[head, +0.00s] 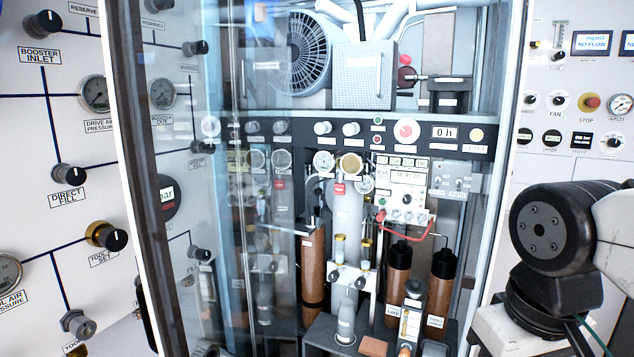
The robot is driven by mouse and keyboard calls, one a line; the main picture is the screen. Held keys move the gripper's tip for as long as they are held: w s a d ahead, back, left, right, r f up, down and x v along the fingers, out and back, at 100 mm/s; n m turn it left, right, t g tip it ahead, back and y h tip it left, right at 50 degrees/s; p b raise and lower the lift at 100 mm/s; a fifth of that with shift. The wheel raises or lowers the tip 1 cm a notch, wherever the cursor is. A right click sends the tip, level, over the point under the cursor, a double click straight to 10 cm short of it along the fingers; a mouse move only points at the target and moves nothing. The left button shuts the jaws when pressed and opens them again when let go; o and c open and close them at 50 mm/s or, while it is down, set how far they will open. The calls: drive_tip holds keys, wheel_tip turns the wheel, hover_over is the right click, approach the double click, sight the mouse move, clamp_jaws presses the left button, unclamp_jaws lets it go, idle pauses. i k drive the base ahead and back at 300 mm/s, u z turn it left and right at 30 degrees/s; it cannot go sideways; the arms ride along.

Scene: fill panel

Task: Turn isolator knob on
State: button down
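On the white panel at the right edge of the head view, a small black label (582,141) has tiny white text that may read isolator, but I cannot be sure. Which way this knob is turned is too small to tell. Below the panel, joints of my arm (560,235) fill the lower right. My gripper is not in view.
A cabinet with a glass door (215,250) stands in the middle, holding hoses, cylinders and gauges. A left panel (30,130) carries black knobs, including direct fill (68,174), and gauges. The right panel also has a red stop button (592,103) and a fan knob (557,102).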

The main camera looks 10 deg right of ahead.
sight(406, 131)
drive_tip(key=k, duration=1.15)
drive_tip(key=z, duration=0.6)
drive_tip(key=i, duration=1.55)
drive_tip(key=u, duration=0.65)
